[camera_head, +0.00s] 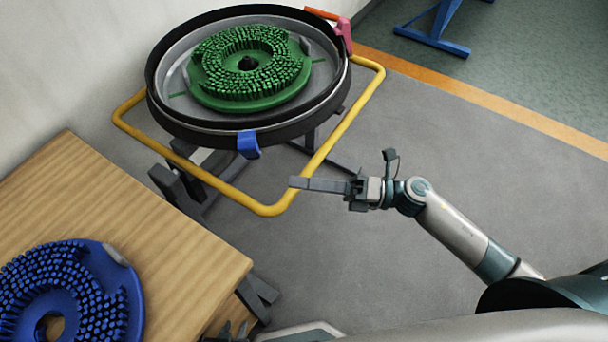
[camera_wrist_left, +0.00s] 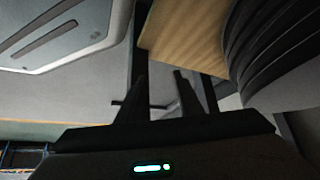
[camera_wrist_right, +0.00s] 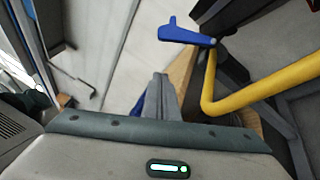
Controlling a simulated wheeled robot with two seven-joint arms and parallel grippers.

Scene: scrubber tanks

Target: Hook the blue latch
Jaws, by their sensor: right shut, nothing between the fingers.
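The blue latch (camera_head: 248,145) is on the near side of the black round rim (camera_head: 190,131) of the scrubber head. It also shows in the right wrist view (camera_wrist_right: 186,33), jutting out beside the dark rim. My right gripper (camera_head: 292,183) is shut and empty, with its fingers pointing left. It is to the right of and nearer than the latch, apart from it, beside the yellow bar. Its closed fingers show in the right wrist view (camera_wrist_right: 158,82). My left gripper (camera_wrist_left: 161,76) is open and empty, low down near the wooden table.
A yellow tube frame (camera_head: 338,132) runs around the scrubber head, between the right gripper and the latch. A green brush (camera_head: 220,82) sits inside the rim. A pink-red latch (camera_head: 344,36) is at its far right. A blue brush (camera_head: 105,280) lies on the wooden table (camera_head: 165,235).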

